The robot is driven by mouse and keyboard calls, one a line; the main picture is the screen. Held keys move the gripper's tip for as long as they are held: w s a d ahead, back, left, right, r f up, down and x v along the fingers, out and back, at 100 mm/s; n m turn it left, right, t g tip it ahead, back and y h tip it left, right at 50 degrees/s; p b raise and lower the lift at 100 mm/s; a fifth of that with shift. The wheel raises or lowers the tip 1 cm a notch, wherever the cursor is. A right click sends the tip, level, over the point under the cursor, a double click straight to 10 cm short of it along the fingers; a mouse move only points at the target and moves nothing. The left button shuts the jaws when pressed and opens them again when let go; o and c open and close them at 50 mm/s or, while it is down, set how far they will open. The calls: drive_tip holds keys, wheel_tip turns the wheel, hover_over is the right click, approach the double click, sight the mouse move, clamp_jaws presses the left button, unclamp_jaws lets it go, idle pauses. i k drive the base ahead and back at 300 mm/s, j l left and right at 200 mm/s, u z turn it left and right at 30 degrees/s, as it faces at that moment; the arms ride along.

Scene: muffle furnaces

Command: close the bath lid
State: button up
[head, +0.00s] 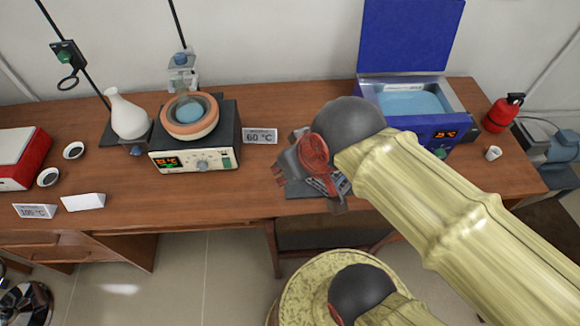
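The blue water bath (425,135) stands at the back right of the wooden desk. Its blue lid (410,35) is open and upright at the back, with its top cut off by the frame edge. Light blue water (412,102) shows inside the tub. My gripper (311,190) is over the desk, left and in front of the bath and apart from the lid. My arm's dark joint covers part of the bath's front left corner. The gripper's fingers are small and partly hidden, so their opening is unclear.
A hot plate (197,158) holding a terracotta-coloured bowl (189,117) stands left of centre, beside a white flask (128,115). A "60 °C" sign (260,136) stands near it. A red extinguisher (502,113) and a small white cup (493,153) are right of the bath.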

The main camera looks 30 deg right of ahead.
sight(397, 35)
drive_tip(key=z, duration=1.55)
drive_tip(key=k+l+u, duration=0.1)
drive_tip(key=l, duration=0.3)
drive_tip(key=l+u, duration=0.25)
drive_tip(key=l, duration=0.45)
drive_tip(key=l+u, duration=0.25)
drive_tip(key=l, duration=0.4)
